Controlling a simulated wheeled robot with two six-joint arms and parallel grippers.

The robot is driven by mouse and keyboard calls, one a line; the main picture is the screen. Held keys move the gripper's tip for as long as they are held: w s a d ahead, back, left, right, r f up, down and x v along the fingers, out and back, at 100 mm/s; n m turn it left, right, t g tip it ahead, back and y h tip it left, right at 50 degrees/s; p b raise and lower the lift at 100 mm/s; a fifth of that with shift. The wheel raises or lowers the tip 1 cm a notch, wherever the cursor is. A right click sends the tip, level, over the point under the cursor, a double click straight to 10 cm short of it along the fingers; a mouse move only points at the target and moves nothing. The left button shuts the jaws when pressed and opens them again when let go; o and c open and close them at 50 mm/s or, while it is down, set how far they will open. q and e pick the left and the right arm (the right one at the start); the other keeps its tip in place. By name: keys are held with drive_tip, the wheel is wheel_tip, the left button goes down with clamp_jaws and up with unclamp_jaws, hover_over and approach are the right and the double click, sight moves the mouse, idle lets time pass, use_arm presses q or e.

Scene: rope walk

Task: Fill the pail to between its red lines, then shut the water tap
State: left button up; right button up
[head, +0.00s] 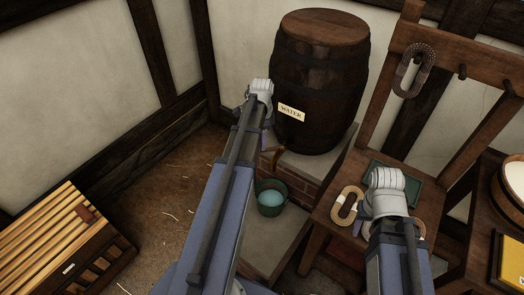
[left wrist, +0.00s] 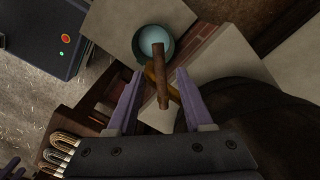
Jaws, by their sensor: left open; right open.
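The dark wooden barrel (head: 318,80) labelled WATER stands on a brick-fronted ledge. Its tap (head: 277,155) sticks out low at the front, partly behind my left arm. The left wrist view shows the tap's wooden handle (left wrist: 162,85) between the open fingers of my left gripper (left wrist: 159,74); I cannot tell whether they touch it. The green pail (head: 271,210) stands below the tap with pale blue water in it; it also shows in the left wrist view (left wrist: 139,48). Its red lines and any running stream cannot be made out. My right gripper (head: 358,226) is open, mostly hidden by its wrist.
A wooden rack (head: 446,100) with pegs and a hanging rope coil stands at the right. Rope coils (head: 346,206) lie on its seat near my right gripper. A slatted crate (head: 60,245) is at the lower left. The straw-strewn floor (head: 165,200) left of the pail is clear.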

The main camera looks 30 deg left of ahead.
sight(267, 151)
use_arm(q)
wheel_tip(267, 151, down, 4)
drive_tip(key=b, duration=0.3)
drive_tip(key=shift+c, duration=0.3)
clamp_jaws()
idle(1.0)
